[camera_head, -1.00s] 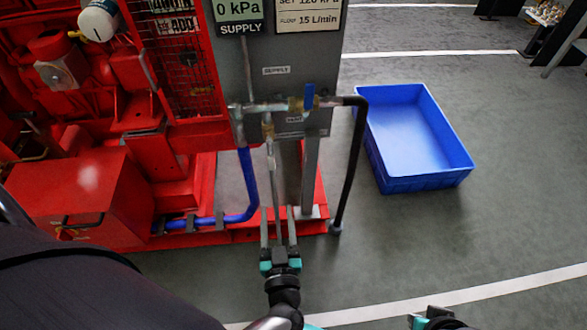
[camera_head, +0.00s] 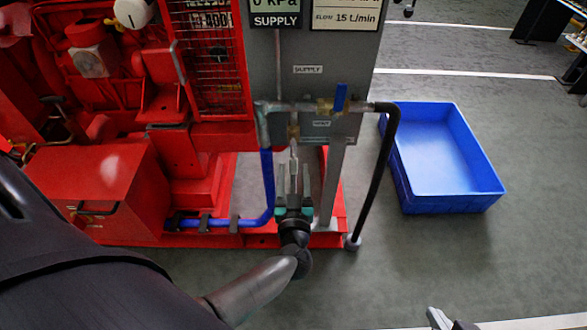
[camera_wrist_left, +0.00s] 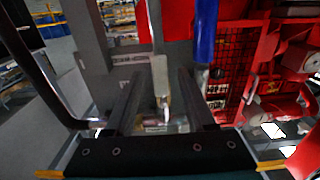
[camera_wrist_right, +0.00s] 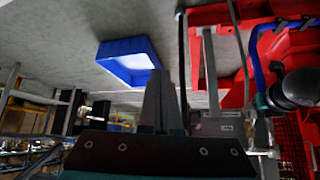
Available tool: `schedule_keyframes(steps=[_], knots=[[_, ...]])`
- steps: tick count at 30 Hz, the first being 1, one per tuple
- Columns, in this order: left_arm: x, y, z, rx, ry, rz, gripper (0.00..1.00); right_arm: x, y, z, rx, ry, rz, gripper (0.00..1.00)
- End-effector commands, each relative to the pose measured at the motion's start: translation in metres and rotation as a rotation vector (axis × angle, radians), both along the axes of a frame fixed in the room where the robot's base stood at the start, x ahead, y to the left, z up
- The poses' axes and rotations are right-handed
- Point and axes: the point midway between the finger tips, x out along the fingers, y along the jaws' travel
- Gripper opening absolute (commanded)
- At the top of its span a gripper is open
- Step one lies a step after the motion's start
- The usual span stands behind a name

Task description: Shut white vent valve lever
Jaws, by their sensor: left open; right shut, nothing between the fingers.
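The white vent valve lever (camera_head: 294,152) hangs down below a brass valve (camera_head: 293,133) on the grey panel's pipework. It also shows in the left wrist view (camera_wrist_left: 160,78), pale and long, between the two finger lines. My left gripper (camera_head: 293,172) is open, its fingers pointing up at the lever from below. Contact with the lever cannot be told. My right gripper (camera_head: 438,318) is at the bottom edge of the head view, away from the panel. In the right wrist view its fingers (camera_wrist_right: 165,85) are together and empty.
A blue-handled supply valve (camera_head: 340,98) sits right of the vent valve. A black hose (camera_head: 386,165) runs down on the right, and a blue pipe (camera_head: 268,185) on the left. A blue crate (camera_head: 398,185) stands on the floor at right. The red pumpset base (camera_head: 110,180) fills the left.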

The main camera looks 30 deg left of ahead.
Motion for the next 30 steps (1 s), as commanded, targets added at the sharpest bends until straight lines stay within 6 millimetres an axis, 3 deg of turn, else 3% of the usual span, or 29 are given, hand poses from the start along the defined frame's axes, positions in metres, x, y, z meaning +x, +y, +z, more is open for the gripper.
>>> schedule_keyframes(steps=[9,23,30], knots=[[0.017,0.011,-0.001,0.001,-0.001,0.001,0.55,0.013,0.018,-0.002,0.06,-0.125,0.022,0.0],[0.02,0.013,0.0,0.0,0.0,0.0,0.55,0.015,0.022,0.0,0.075,-0.156,0.025,0.0],[0.02,0.013,0.0,0.0,0.0,0.0,0.28,0.015,0.022,0.0,0.075,-0.156,0.025,0.0]])
